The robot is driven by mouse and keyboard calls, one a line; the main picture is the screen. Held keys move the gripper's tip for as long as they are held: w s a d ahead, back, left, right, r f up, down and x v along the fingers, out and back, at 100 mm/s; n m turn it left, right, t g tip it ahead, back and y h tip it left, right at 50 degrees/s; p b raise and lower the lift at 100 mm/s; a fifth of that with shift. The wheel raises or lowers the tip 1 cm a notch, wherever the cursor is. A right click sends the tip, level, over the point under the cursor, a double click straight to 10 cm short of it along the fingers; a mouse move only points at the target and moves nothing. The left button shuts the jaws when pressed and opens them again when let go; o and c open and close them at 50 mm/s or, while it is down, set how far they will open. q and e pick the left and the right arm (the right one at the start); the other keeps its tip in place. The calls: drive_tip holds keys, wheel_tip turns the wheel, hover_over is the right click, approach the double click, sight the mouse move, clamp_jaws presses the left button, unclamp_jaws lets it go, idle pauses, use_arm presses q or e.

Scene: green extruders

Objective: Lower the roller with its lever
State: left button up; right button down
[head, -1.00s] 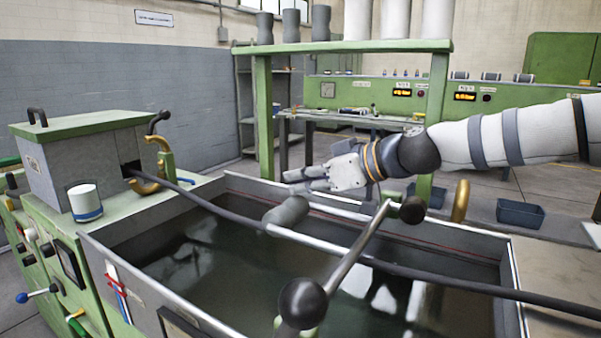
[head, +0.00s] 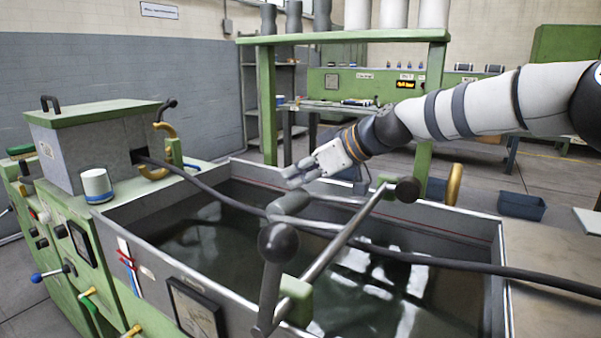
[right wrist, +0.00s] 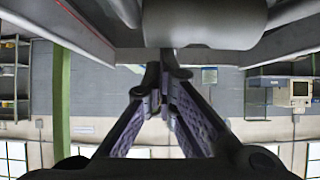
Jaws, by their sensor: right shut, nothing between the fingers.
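The roller (head: 288,203) is a grey cylinder above the dark water of the trough, close to the black cable. A metal cross bar (head: 345,234) spans the trough. The lever with a black ball knob (head: 278,242) stands at its near end, knob up. Another black knob (head: 406,190) is at the bar's far end. My right gripper (head: 290,175) is shut and empty, just above and behind the roller in the head view. In the right wrist view its fingertips (right wrist: 168,76) meet below a grey cylinder, seemingly the roller (right wrist: 204,22). My left gripper is not in view.
The black cable (head: 440,261) runs from the grey box (head: 95,140) across the trough (head: 133,207). A green frame (head: 270,110) rises behind the trough. A brass hook (head: 454,185) stands at the far right rim. Blue bins sit on the floor behind.

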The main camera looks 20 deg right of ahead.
drive_tip(key=shift+a+f+g, duration=0.1)
drive_tip(key=shift+f+g, duration=0.2)
drive_tip(key=shift+f, duration=0.2)
wheel_tip(320, 180, down, 5)
drive_tip(key=g+h, duration=0.2)
drive_tip(key=shift+w+f+g+h, duration=0.1)
drive_tip(key=shift+f+g+h, duration=0.1)
drive_tip(key=shift+g+h, duration=0.15)
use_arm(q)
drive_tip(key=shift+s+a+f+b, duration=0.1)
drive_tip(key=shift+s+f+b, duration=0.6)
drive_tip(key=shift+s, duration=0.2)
use_arm(e)
drive_tip(key=shift+s+d+f+g+h, duration=0.2)
drive_tip(key=shift+f+g+h, duration=0.1)
drive_tip(key=shift+f+g, duration=0.2)
drive_tip(key=shift+s+d+f+g+h, duration=0.15)
drive_tip(key=shift+f+g+h, duration=0.15)
drive_tip(key=shift+f, duration=0.3)
